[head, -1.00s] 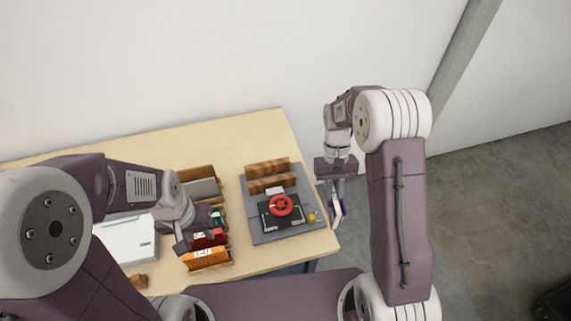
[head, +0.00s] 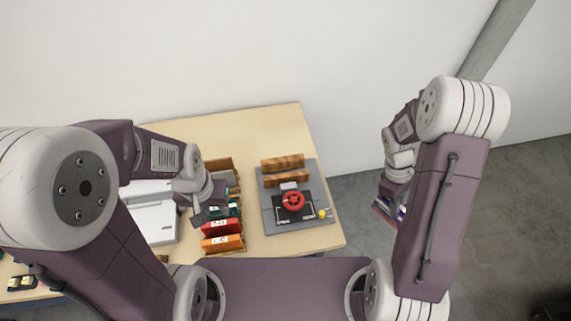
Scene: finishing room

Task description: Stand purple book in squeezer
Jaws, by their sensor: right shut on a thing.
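The squeezer (head: 265,212) is a grey base with two brown wooden bars (head: 284,170), a black plate and a red handwheel (head: 293,201). It sits near the table's right end. The space between its bars looks empty. My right gripper (head: 390,206) is shut on the purple book (head: 386,211), off the table's right edge and apart from the squeezer. The book is partly hidden by my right arm. My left gripper (head: 203,213) is over the wooden book crate (head: 241,250); its jaw opening is too small to make out.
The crate holds several books, among them a red one (head: 220,228) and an orange one (head: 221,245). A white box-like thing (head: 150,220) stands left of it. The back of the table (head: 240,130) is clear. Open floor lies to the right.

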